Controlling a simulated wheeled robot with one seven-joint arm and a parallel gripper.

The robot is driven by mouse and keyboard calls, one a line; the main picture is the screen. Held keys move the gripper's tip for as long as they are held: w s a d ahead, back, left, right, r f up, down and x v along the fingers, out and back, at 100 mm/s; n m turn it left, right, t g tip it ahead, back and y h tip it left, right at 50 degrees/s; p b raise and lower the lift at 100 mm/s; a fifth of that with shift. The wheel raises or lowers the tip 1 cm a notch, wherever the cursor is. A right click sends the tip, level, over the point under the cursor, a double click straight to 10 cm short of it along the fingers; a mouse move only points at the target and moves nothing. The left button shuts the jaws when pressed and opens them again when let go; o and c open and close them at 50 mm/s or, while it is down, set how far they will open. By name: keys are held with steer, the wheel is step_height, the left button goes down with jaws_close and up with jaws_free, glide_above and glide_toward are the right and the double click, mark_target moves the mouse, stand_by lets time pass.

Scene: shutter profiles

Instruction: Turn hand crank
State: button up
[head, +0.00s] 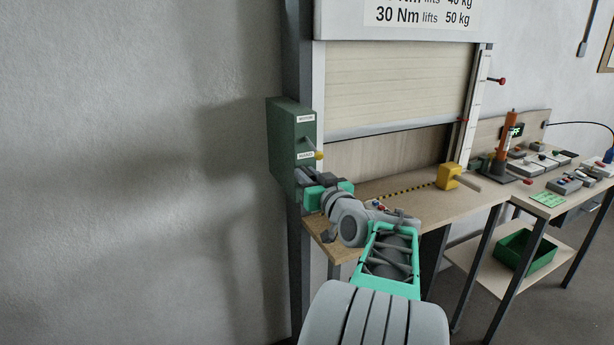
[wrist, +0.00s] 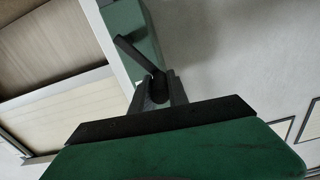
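The hand crank shows in the wrist view as a dark flat crank arm (wrist: 134,53) running down from the green gearbox (wrist: 134,20) to a round dark handle (wrist: 160,88). My gripper (wrist: 161,92) has one finger on each side of this handle, and both appear to press on it. In the head view my gripper (head: 302,180) is at the lower front of the green gearbox (head: 283,145), where it hides most of the crank. The pale shutter (head: 398,85) hangs partly down, its bottom bar above the bench top.
A small lever with a yellow knob (head: 319,155) sticks out of the gearbox beside the lower label, just above my gripper. A yellow block (head: 449,176) stands on the bench (head: 420,205).

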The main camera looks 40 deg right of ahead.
jaws_close()
stand_by(0.9)
